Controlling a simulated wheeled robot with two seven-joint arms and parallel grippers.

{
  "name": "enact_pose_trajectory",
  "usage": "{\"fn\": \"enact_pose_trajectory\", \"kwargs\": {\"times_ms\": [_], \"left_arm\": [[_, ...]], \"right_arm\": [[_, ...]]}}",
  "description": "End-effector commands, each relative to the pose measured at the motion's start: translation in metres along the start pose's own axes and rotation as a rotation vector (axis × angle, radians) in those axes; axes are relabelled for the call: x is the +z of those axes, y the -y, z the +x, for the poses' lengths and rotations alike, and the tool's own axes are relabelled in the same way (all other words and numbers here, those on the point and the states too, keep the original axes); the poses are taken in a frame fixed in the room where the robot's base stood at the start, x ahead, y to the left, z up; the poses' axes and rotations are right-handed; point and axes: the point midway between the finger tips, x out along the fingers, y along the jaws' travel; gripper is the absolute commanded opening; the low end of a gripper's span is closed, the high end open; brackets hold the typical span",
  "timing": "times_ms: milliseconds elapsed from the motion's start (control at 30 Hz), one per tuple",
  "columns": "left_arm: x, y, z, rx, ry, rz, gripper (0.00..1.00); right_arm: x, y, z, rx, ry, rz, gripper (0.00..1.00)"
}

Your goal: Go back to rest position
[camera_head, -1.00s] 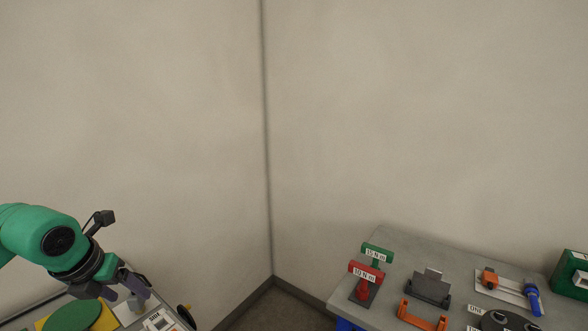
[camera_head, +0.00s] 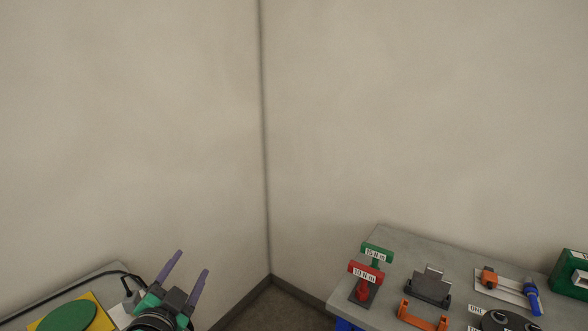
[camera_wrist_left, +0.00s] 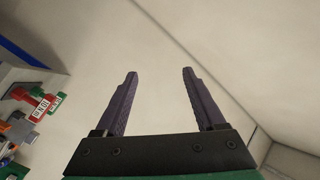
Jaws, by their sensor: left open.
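My left gripper (camera_head: 191,270) is at the lower left of the head view, near the right end of the left cart. Its two purple fingers point up and to the right, spread apart, with nothing between them. In the left wrist view the open fingers (camera_wrist_left: 157,90) show against bare wall and floor, also empty. My right gripper is not in view.
The left cart carries a yellow block with a green disc (camera_head: 68,318). The grey bench (camera_head: 400,240) at right holds red (camera_head: 365,272) and green (camera_head: 378,250) torque handles, an orange bracket (camera_head: 422,317), a dark holder (camera_head: 429,288) and a green box (camera_head: 572,276). Floor shows between them.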

Motion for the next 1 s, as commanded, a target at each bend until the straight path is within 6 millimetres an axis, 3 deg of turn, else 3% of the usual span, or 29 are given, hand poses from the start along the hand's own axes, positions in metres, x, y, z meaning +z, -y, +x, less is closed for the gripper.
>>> {"fn": "enact_pose_trajectory", "kwargs": {"times_ms": [33, 100, 200, 400, 567, 800, 867, 1000], "left_arm": [[0.038, -0.017, -0.011, 0.046, 0.150, -0.099, 0.72], [0.085, -0.043, -0.032, 0.118, 0.347, -0.205, 0.72], [0.131, -0.078, -0.067, 0.222, 0.568, -0.313, 0.72], [0.179, -0.135, -0.141, 0.416, 0.888, -0.455, 0.72], [0.194, -0.170, -0.202, 0.571, 1.091, -0.538, 0.72], [0.279, -0.253, -0.184, 0.591, 1.128, -0.519, 0.72], [0.302, -0.276, -0.184, 0.597, 1.137, -0.516, 0.72], [0.371, -0.339, -0.195, 0.615, 1.167, -0.504, 0.72]], "right_arm": [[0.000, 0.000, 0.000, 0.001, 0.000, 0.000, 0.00], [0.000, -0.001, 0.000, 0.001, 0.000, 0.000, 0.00], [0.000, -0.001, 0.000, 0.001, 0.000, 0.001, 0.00], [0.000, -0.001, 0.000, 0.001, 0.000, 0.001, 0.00], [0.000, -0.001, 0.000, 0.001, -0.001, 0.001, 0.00], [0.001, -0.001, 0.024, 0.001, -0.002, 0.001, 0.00], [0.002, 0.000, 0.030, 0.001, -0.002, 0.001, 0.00], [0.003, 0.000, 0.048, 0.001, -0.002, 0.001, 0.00]]}}
